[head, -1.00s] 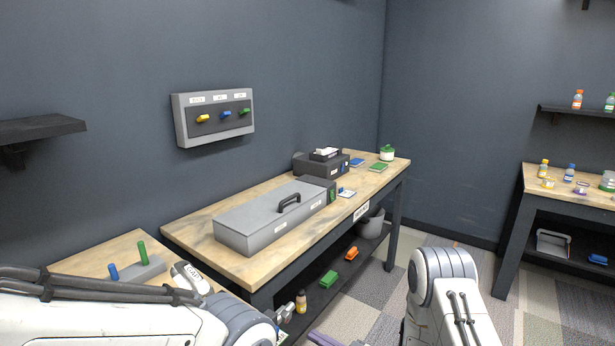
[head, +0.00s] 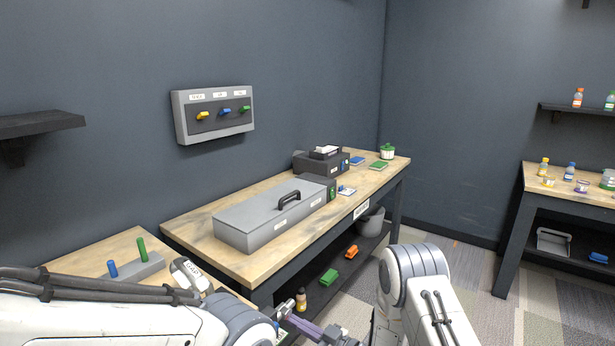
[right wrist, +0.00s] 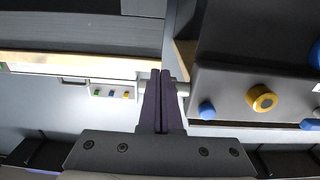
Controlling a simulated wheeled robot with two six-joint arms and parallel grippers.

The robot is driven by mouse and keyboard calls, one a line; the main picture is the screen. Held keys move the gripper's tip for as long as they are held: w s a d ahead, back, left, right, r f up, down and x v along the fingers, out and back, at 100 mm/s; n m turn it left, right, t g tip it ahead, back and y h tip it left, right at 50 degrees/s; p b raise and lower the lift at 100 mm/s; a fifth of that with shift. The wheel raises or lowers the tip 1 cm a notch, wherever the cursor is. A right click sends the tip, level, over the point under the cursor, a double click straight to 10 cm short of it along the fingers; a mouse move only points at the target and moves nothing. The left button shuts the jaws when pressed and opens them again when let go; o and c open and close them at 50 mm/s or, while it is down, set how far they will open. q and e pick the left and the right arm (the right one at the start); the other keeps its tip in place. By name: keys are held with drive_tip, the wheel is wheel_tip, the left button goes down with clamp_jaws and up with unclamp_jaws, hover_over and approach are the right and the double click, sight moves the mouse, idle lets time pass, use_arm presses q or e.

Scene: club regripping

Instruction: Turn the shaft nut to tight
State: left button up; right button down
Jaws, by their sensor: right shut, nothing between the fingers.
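My right gripper (head: 298,327) shows at the bottom of the head view as purple-grey fingers pointing left. In the right wrist view its dark fingers (right wrist: 160,76) are pressed together and empty. A pale rod (right wrist: 183,88) passes at the fingertips; I cannot tell whether they touch it. I cannot tell which part is the shaft nut. My left arm crosses the lower left of the head view; its gripper is not clearly visible.
A long workbench (head: 190,226) holds a grey lidded box (head: 262,222). A wall panel (head: 180,118) has yellow, blue and green levers. A small bench (head: 85,262) at left carries a block with blue and green pegs (head: 141,248). Patterned floor at right is clear.

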drive_tip(key=shift+s+r, duration=0.1)
drive_tip(key=shift+r, duration=0.25)
idle(0.3)
drive_tip(key=shift+s+a+f, duration=0.1)
drive_tip(key=shift+s+a, duration=0.55)
drive_tip(key=shift+s, duration=0.15)
idle(0.6)
drive_tip(key=v, duration=0.6)
drive_tip(key=shift+s+f+b, duration=0.2)
drive_tip(key=shift+f+b, duration=0.1)
drive_tip(key=shift+a, duration=0.1)
